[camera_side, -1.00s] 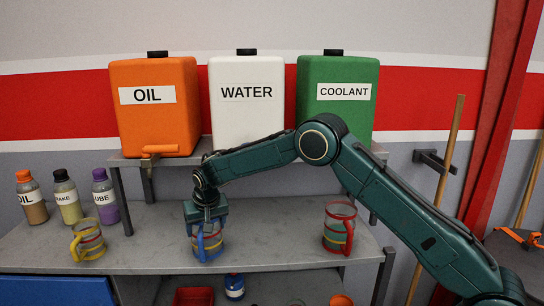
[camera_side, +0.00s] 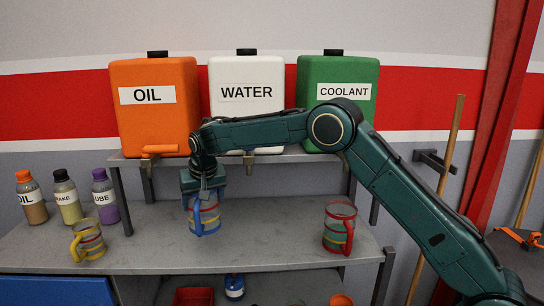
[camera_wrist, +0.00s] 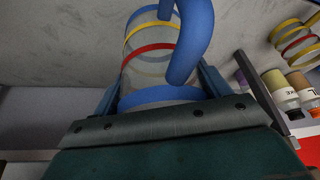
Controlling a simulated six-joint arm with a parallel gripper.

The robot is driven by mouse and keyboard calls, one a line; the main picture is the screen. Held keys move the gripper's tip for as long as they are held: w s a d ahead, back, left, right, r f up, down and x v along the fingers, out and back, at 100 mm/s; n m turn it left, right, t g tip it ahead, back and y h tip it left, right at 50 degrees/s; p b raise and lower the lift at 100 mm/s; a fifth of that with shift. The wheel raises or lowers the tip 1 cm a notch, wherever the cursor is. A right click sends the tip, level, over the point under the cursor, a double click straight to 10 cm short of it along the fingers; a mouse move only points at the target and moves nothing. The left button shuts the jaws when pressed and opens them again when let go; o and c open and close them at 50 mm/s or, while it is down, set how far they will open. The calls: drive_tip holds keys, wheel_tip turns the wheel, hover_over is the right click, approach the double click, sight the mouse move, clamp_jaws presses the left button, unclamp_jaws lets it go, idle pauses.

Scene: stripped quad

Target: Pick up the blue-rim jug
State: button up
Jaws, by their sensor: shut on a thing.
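The blue-rim jug (camera_side: 209,217) is clear with yellow and red bands and a blue handle on its left. My gripper (camera_side: 204,196) is shut on it near its rim from above. The jug hangs upright, apparently clear of the grey bench. In the wrist view the jug (camera_wrist: 150,52) sits between my two fingers (camera_wrist: 163,88), with the blue handle crossing in front of its body. Its rim is partly hidden by the gripper in the side view.
A yellow-rim jug (camera_side: 88,240) stands left and a red-rim jug (camera_side: 339,228) right on the bench (camera_side: 150,252). Orange OIL (camera_side: 155,120), white WATER (camera_side: 246,122) and green COOLANT (camera_side: 345,122) tanks stand on the shelf behind. Several bottles (camera_side: 66,199) stand at far left.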

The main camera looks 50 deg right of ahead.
drive_tip(key=shift+r, duration=0.75)
drive_tip(key=shift+s, duration=0.1)
